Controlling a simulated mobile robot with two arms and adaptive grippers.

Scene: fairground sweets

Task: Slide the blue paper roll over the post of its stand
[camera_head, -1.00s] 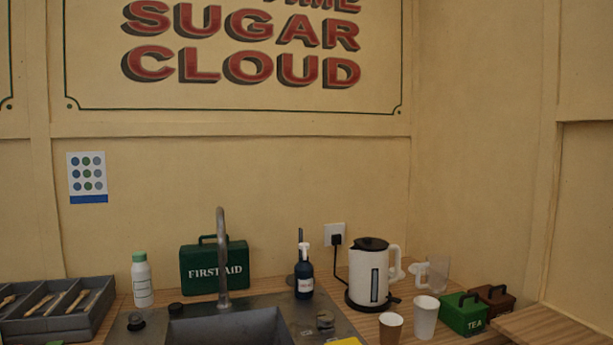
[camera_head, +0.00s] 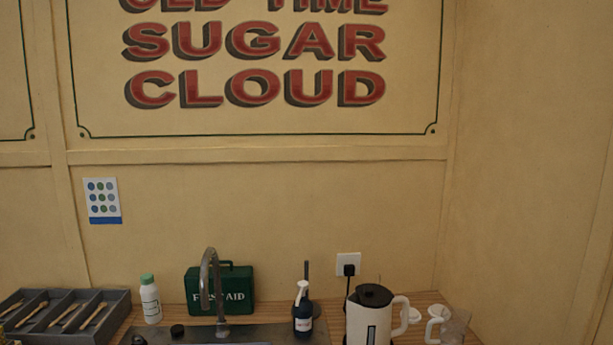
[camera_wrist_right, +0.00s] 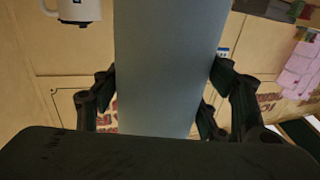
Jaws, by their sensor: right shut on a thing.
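The blue paper roll (camera_wrist_right: 168,35) fills the middle of the right wrist view as a wide, plain grey-blue cylinder. My right gripper (camera_wrist_right: 165,74) is shut on it, with black fingers on its left and right sides. The roll's ends run out of sight or behind the gripper body. The stand and its post show in neither view. My left gripper is not in view.
The head view shows a counter with a cutlery tray (camera_head: 68,329), white bottle (camera_head: 150,302), green first-aid case (camera_head: 238,285), tap (camera_head: 207,278), dark pump bottle (camera_head: 302,312) and kettle (camera_head: 369,320). Pink items (camera_wrist_right: 300,68) show in the right wrist view.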

